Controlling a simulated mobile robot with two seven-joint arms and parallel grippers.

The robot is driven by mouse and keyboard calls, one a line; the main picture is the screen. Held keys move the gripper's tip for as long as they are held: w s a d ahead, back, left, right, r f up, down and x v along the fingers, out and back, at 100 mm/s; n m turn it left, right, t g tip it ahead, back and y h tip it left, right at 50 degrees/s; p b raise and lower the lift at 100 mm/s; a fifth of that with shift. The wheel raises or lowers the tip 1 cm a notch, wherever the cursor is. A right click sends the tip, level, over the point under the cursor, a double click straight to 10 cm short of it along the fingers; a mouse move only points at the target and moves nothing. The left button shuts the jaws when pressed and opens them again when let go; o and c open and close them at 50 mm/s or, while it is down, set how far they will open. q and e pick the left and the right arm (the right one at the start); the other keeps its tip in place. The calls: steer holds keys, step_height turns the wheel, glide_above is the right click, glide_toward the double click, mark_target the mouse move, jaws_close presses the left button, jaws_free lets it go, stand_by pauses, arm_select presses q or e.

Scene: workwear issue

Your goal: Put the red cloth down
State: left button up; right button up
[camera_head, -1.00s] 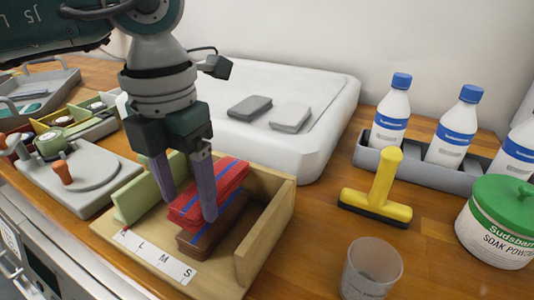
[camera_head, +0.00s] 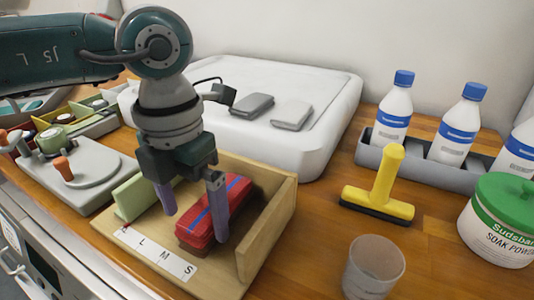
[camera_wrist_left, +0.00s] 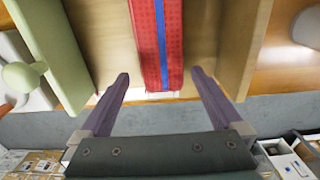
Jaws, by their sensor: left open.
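The red cloth (camera_head: 229,200), folded with a blue stripe, lies in the wooden tray (camera_head: 268,225) marked L, M, S. It rests on a brown folded cloth (camera_head: 190,247), of which only a little shows. The red cloth also shows in the left wrist view (camera_wrist_left: 158,45), between and ahead of the fingers. My left gripper (camera_head: 195,222) is open, its purple fingers apart at the near end of the red cloth; in the left wrist view (camera_wrist_left: 158,90) a gap shows on both sides. My right gripper is in neither view.
A green divider (camera_head: 135,197) stands at the tray's left side. A white basin (camera_head: 325,135) with two grey pads is behind. A yellow squeegee (camera_head: 385,190), a clear cup (camera_head: 373,268), bottles (camera_head: 394,115) and a soak powder tub (camera_head: 500,225) stand to the right.

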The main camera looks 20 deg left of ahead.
arm_select(q)
step_height(320, 180, up, 12)
steer(key=s+d+r+m+h, duration=0.1)
steer(key=s+d+h, duration=0.1)
steer(key=d+h, duration=0.5)
steer(key=s+d+r+m+h, duration=0.1)
steer(key=s+d+h, duration=0.1)
steer(key=d, duration=1)
steer(key=w+d+r+n+t+h, duration=0.1)
steer(key=d+r+n+t+h, duration=0.25)
steer(key=r+h, duration=0.35)
steer(key=w+d+r+n+t+h, duration=0.1)
steer(key=d+r+n+t+h, duration=0.2)
steer(key=r, duration=0.6)
steer(key=w+a+n+t+y, duration=0.75)
steer(key=a+n+t, duration=0.4)
steer(key=n, duration=0.55)
steer(key=a+f+n+g+y, duration=0.1)
steer(key=a+f+n+y, duration=0.85)
steer(key=f+y, duration=0.2)
steer(key=s+a+f+n+g, duration=0.1)
steer(key=s+f+n+g, duration=0.3)
steer(key=s+f+g, duration=0.9)
steer(key=s+f, duration=0.6)
steer(key=s, duration=0.2)
steer(key=shift+s+a, duration=0.15)
steer(key=shift+s, duration=0.2)
